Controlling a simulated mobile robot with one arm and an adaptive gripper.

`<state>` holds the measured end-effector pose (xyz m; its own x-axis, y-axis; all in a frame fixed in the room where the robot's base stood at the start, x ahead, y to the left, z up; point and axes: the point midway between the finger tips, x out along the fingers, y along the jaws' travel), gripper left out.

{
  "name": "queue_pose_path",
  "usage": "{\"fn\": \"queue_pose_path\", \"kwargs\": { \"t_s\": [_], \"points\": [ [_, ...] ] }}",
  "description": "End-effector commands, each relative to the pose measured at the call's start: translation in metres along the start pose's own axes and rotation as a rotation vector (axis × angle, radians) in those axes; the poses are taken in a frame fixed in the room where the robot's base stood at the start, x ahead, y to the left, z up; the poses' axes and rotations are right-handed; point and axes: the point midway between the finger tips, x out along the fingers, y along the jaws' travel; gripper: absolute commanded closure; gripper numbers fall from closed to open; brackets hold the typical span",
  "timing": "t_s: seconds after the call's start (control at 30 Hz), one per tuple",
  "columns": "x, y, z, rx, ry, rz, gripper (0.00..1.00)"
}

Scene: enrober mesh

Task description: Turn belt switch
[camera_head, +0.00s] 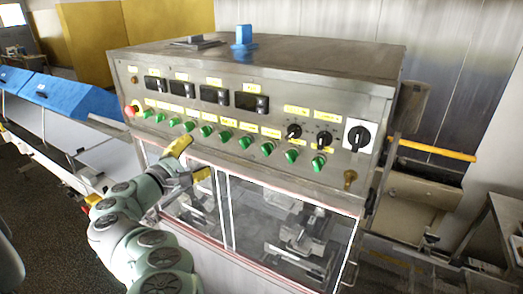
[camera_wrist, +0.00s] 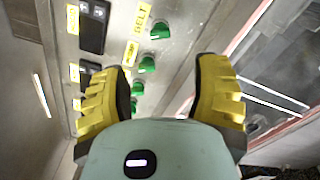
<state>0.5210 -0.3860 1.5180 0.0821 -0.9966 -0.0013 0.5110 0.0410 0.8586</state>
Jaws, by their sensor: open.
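The control panel (camera_head: 230,117) carries a row of green switches under yellow labels. In the wrist view, a yellow label reading BELT (camera_wrist: 142,17) sits beside a green switch (camera_wrist: 160,30) near the top. I cannot tell for certain which green switch this is in the head view. My gripper (camera_head: 190,160) is open and empty, just in front of the lower left part of the panel. In the wrist view, its yellow-padded fingers (camera_wrist: 162,68) stand either side of the green row, with the BELT switch beyond the tips. Nothing is between the fingers.
A red emergency button (camera_head: 131,110) is at the panel's left end. Black knobs (camera_head: 294,131) and a white-plated black rotary switch (camera_head: 359,137) are at the right. Glass doors (camera_head: 285,225) lie below the panel. A blue-covered conveyor (camera_head: 65,92) extends to the left.

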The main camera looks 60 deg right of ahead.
Motion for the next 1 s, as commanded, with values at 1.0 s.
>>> {"fn": "queue_pose_path", "kwargs": {
  "t_s": [1.0],
  "points": [
    [-0.02, -0.006, -0.011, 0.002, 0.053, -0.007, 0.38]
  ]
}}
